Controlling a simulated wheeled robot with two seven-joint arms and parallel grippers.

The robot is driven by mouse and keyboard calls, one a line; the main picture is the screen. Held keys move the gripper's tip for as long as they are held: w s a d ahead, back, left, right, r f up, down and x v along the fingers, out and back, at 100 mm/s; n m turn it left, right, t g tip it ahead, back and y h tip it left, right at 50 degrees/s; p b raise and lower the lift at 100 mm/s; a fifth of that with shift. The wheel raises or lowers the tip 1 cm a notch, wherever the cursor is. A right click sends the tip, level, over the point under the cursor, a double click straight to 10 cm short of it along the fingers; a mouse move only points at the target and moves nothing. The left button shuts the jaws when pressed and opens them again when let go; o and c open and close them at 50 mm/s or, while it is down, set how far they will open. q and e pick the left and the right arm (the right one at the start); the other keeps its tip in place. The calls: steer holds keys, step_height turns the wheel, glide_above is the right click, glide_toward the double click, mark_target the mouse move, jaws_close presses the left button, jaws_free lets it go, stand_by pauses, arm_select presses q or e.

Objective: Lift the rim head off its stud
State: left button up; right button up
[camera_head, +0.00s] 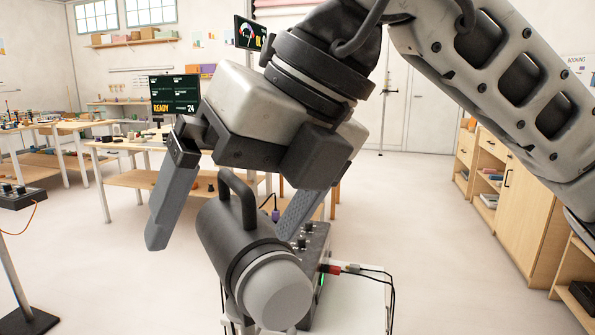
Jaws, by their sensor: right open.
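The rim head (240,240) is a dark grey lamp cylinder with a paler round front (275,294) turned toward the lower right. A loop handle (239,196) stands on its top. My right gripper (220,239) reaches down from above with its two fingers spread. One finger is left of the head, and the other slants down at its right, beside the handle. The jaws are open, and I see no grip on the handle or body. The stud under the head is hidden. My left gripper is not in view.
A black box with knobs (314,240) is close behind and right of the head, with a red plug (330,269) and cables. A white cart top (352,302) lies below it. A wooden table (135,179) stands behind. The floor at right is clear.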

mark_target(274, 261)
steer(key=w+d+r+m+t+h, duration=0.2)
steer(key=w+d+t+h, duration=0.1)
steer(key=d, duration=0.1)
steer(key=x, duration=0.4)
steer(key=p+x, duration=0.1)
steer(key=x, duration=0.9)
steer(key=shift+s+f+p, duration=0.2)
steer(key=shift+f+p, duration=0.1)
steer(key=shift+p, duration=0.05)
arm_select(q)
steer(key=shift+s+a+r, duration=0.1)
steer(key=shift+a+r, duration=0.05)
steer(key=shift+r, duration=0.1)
arm_select(e)
steer(key=shift+w+a+f, duration=0.1)
steer(key=shift+w+f, duration=0.05)
steer(key=shift+f, duration=0.3)
steer(key=c, duration=1.9)
steer(key=o, duration=1)
steer(key=shift+r, duration=0.25)
steer(key=shift+c, duration=1)
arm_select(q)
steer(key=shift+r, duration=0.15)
arm_select(e)
steer(key=shift+w, duration=0.1)
